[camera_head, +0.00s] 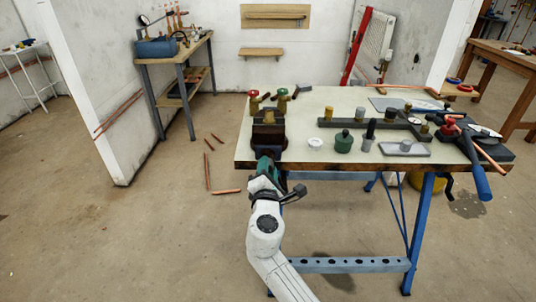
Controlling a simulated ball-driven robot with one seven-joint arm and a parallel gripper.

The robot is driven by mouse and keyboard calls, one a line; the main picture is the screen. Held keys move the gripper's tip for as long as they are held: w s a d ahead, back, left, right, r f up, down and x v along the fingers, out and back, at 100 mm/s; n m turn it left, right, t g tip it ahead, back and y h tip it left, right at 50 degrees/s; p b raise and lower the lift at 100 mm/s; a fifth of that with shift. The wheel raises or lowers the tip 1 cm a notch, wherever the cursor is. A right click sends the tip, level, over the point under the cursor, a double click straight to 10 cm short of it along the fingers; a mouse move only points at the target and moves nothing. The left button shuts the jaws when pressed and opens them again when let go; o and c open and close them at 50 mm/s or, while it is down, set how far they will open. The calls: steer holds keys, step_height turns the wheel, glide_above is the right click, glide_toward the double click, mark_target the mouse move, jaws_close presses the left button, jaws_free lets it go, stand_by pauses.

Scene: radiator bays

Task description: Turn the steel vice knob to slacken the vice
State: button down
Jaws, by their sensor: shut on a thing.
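The dark brown vice (268,134) is mounted at the front left edge of the workbench (372,160). My gripper (266,160) is right at the front of the vice, just below its body, at the bench's front edge. It is shut on the steel vice knob, which my gripper and wrist hide almost wholly from this view. How far the knob is turned and how wide the vice jaws stand cannot be told. My white arm reaches up to it from the bottom of the picture.
Copper pipes (208,170) lie on the floor left.

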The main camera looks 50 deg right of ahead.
steer(key=n+p, duration=0.3)
steer(key=n, duration=0.3)
steer(key=shift+p, duration=0.35)
steer(key=c, duration=1.2)
jaws_free()
steer(key=shift+w, duration=0.1)
steer(key=shift+o, duration=1.2)
steer(key=shift+d, duration=0.2)
steer(key=m+b, duration=2.9)
steer(key=shift+a+m, duration=0.15)
steer(key=shift+m, duration=0.25)
